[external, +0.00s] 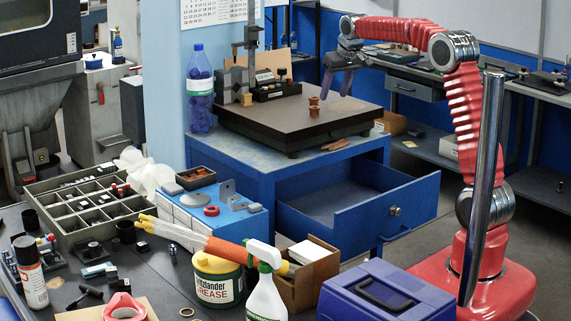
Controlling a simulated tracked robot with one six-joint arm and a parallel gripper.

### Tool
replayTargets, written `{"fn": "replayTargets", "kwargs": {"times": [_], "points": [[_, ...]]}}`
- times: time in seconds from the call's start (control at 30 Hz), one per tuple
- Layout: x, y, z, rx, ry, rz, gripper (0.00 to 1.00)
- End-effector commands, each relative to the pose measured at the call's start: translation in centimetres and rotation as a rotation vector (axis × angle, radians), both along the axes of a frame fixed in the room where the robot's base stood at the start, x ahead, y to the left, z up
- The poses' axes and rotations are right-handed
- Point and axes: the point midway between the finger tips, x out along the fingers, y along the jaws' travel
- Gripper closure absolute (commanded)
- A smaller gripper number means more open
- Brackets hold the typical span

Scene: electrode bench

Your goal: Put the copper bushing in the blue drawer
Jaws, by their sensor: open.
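A small copper bushing (314,110) stands upright on the dark surface plate (275,121), near the plate's middle right. My gripper (336,92) is open and points down, above and a little right of the bushing in the picture. It looks apart from the bushing; the exact distance in depth cannot be told. The blue drawer (395,213) is pulled out of the blue cabinet under the plate, and its visible inside looks empty.
A height gauge (252,45) and a black box (277,91) stand on the plate's back left. A blue bottle (200,90) stands at the plate's left. A spray bottle (266,290), grease tub (218,279) and blue case (385,295) crowd the front bench.

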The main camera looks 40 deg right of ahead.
Motion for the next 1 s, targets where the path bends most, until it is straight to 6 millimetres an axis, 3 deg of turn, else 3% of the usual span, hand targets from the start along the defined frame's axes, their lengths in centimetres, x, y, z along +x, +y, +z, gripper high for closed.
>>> {"fn": "replayTargets", "kwargs": {"times": [0.13, 0.27, 0.37, 0.77, 1.0], "points": [[3.3, -0.7, 2.8, -0.006, -0.058, -0.014, 0.49], [4.4, -0.9, 6.2, -0.012, -0.113, -0.023, 0.49], [4.5, -1.0, 7.3, -0.012, -0.126, -0.029, 0.49], [4.4, -1.0, 6.7, -0.007, -0.117, -0.035, 0.49], [6.0, -1.3, 4.2, -0.008, -0.114, -0.036, 0.49]]}}
